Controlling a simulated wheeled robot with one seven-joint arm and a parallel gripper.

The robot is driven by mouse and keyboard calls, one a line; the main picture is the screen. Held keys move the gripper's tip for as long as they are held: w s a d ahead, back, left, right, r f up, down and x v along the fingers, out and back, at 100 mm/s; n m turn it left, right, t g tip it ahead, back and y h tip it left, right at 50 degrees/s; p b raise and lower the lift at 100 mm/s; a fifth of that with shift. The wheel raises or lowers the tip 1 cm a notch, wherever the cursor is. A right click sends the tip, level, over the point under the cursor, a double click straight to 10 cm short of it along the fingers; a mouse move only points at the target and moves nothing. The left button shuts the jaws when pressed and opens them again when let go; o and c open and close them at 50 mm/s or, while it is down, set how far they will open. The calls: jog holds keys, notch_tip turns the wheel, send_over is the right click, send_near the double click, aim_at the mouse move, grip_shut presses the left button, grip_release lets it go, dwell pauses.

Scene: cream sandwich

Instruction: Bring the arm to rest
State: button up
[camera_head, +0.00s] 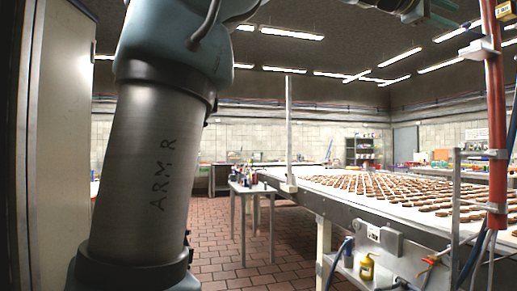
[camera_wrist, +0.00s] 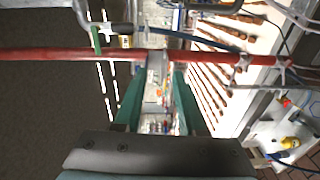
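My arm rises large at the left of the head view, its grey link marked "ARM R", and passes out of the top of the picture. A dark and green part of its far end shows at the top right, partly cut off. In the wrist view, which is turned on its side, my gripper (camera_wrist: 158,98) has its two green fingers apart. The gripper is open and empty.
A conveyor table (camera_head: 335,205) with rows of brown biscuits (camera_head: 400,188) runs along the right. A red upright pole (camera_head: 495,120) with hoses stands at its near corner and crosses the wrist view (camera_wrist: 60,54). Tiled floor (camera_head: 225,245) is clear in the middle.

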jog(key=w+a+f+t+y+p, duration=0.1)
jog(key=w+a+f+y, duration=0.25)
jog(key=w+f, duration=0.4)
jog(key=w+a+f+t+y+p, duration=0.15)
jog(key=w+a+f, duration=0.3)
jog(key=f, duration=0.65)
jog(key=w+a+f+y, duration=0.2)
jog(key=a+f, duration=0.3)
jog(key=f, duration=0.2)
jog(key=w+a+f+y, duration=0.2)
jog(key=a+f+y, duration=0.1)
jog(key=a+f, duration=0.35)
jog(key=s+a+f+m+g+y+p, duration=0.1)
jog(key=s+a+f+y, duration=0.1)
jog(key=a+f, duration=0.65)
jog(key=s+a+f+m+g+y+p, duration=0.1)
jog(key=s+a+f+g+y, duration=0.15)
jog(key=a+f, duration=0.6)
jog(key=s+a+f+m+g+y+p, duration=0.1)
jog(key=s+a+f+m+g+y, duration=0.1)
jog(key=s+a+f, duration=0.7)
jog(key=s+a, duration=0.2)
jog(key=s, duration=0.1)
jog(key=shift+s+a+f+p, duration=0.2)
jog(key=shift+a+f+p, duration=0.1)
jog(key=shift+f, duration=0.1)
